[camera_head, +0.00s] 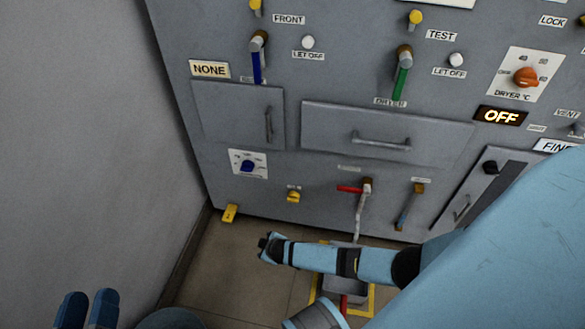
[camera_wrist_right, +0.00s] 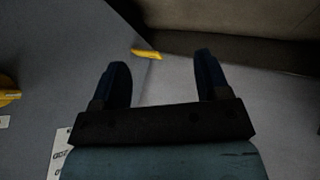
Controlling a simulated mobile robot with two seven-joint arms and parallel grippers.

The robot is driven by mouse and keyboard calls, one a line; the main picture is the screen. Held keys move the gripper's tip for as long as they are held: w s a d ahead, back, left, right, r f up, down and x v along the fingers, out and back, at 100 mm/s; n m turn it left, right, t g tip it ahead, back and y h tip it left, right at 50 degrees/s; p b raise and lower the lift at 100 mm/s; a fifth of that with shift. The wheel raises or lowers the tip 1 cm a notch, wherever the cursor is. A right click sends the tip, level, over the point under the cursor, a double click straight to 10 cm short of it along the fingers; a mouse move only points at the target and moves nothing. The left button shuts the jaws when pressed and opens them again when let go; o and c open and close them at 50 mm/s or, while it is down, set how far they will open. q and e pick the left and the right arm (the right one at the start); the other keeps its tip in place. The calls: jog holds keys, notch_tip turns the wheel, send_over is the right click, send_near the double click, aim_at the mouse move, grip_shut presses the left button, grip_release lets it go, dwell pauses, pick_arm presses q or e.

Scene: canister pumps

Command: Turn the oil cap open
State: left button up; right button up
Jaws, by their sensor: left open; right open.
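A small yellow cap (camera_head: 293,196) sits low on the grey panel under a small label that looks like "OIL"; I take it as the oil cap. In the right wrist view, a yellow knob (camera_wrist_right: 8,95), seemingly this cap, is cut off by the left edge. My right gripper (camera_head: 268,247) is in front of the panel's lower part, below and left of the cap in the head view. Its two dark blue fingers (camera_wrist_right: 162,75) are apart with nothing between them. My left gripper (camera_head: 88,296) is open and empty at the bottom left, far from the cap.
A blue dial (camera_head: 247,166) is left of the cap; a red-handled lever (camera_head: 350,189) is right of it. A yellow wedge (camera_head: 229,213) stands at the panel's foot. A grey wall (camera_head: 75,120) bounds the left. Tiled floor (camera_head: 240,270) is bare left of a yellow-framed floor spot.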

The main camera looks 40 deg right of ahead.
jog(key=s+d+f+n+h, duration=0.2)
jog(key=n+h, duration=0.2)
jog(key=n, duration=0.3)
jog(key=n+t+h+b, duration=0.35)
jog(key=n+h, duration=0.55)
jog(key=n, duration=0.4)
send_near(293, 201)
pick_arm(q)
jog(key=shift+w+a+f+m+h+b, duration=0.4)
jog(key=shift+w+f+m+b, duration=0.3)
jog(key=shift+m+b, duration=0.45)
jog(key=shift+w+a+f+m+h+b, duration=0.2)
jog(key=shift+w+a+f+m+b, duration=0.4)
jog(key=shift+m+b, duration=0.55)
pick_arm(e)
jog(key=shift+t, duration=0.45)
jog(key=shift+f+x, duration=0.2)
jog(key=shift+x, duration=2.4)
jog(key=shift+f+x, duration=0.15)
jog(key=shift+x, duration=2.45)
pick_arm(q)
jog(key=shift+w+d+f, duration=0.1)
jog(key=shift+d, duration=0.05)
pick_arm(e)
jog(key=shift+s, duration=0.1)
jog(key=c, duration=0.9)
